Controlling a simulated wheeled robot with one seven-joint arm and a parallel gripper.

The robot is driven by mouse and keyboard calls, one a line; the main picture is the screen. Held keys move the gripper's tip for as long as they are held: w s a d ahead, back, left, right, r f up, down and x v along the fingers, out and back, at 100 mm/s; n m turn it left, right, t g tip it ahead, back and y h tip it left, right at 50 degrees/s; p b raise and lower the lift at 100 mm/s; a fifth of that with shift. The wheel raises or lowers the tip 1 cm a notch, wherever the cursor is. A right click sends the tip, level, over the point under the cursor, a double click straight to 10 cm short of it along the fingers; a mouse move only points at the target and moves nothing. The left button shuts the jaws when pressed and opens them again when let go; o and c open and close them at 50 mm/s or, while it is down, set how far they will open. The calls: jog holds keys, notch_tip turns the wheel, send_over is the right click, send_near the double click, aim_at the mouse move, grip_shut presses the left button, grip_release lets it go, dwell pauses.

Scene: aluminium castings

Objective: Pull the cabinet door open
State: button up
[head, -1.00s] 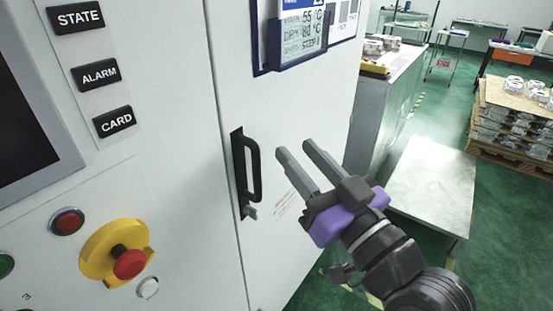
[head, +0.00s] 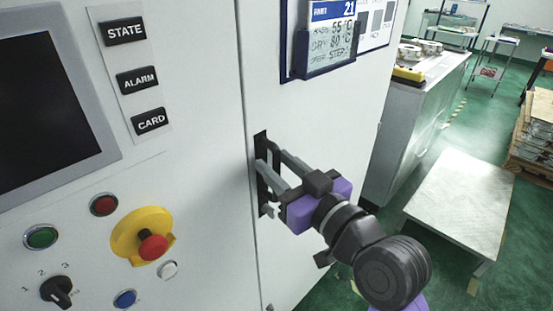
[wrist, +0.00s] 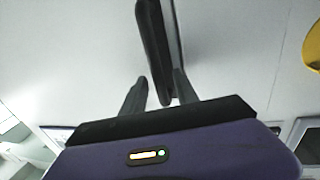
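The white cabinet door (head: 320,110) is flush with the panel beside it and looks shut. Its black upright handle (head: 262,146) sits near the door's left edge, partly hidden by my fingers. My gripper (head: 267,158) is at the handle, its two grey fingers reaching toward the door. In the wrist view the handle (wrist: 154,40) comes down between the fingertips of my gripper (wrist: 160,77), one finger on each side. A gap shows beside the handle, so the fingers look open around it and not clamped.
Left of the door is a control panel with a screen (head: 45,105), labelled buttons and a yellow-ringed red stop button (head: 152,246). A sign holder (head: 325,50) is on the door above my gripper. A low metal table (head: 460,195) and a grey cabinet (head: 415,120) stand to the right.

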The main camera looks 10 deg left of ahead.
jog(key=shift+w+a, duration=0.2)
grip_shut()
dwell(1.4)
